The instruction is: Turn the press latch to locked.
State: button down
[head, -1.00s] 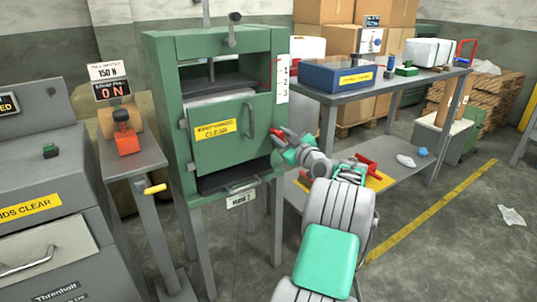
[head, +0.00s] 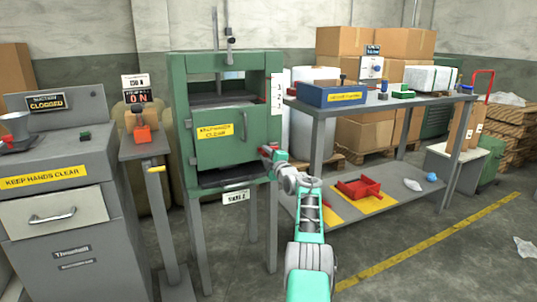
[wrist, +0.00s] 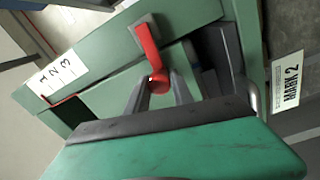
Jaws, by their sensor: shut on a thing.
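The press (head: 178,80) is a green frame on grey legs with its door (head: 225,145) closed across the front. The press latch is a red lever (wrist: 147,45) on a grey mount at the door's edge in the wrist view. Its rounded end lies between the fingertips of my gripper (wrist: 160,90), which is shut on it. In the head view my gripper (head: 274,158) is at the door's lower right edge, and only a little red shows there. The fingers and wrist hide part of the latch in that view.
A grey workbench (head: 420,103) with a blue bin (head: 330,97) stands to the right; a red tray (head: 360,188) lies on its lower shelf. A grey stand (head: 150,150) with an orange-red device is left of the press. Open floor (head: 440,260) lies at the front right.

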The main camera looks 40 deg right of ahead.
jog(key=shift+s+d+f+n, duration=0.1)
jog(key=shift+d+f+n, duration=0.15)
jog(key=shift+n, duration=0.25)
jog(key=shift+a, duration=0.1)
jog(key=c, duration=1.3)
grip_release()
jog(key=shift+o, duration=1)
jog(key=shift+a, duration=0.1)
jog(key=shift+b+v, duration=0.4)
jog(key=shift+v, duration=0.4)
jog(key=v, duration=0.6)
jog(key=shift+p, duration=0.35)
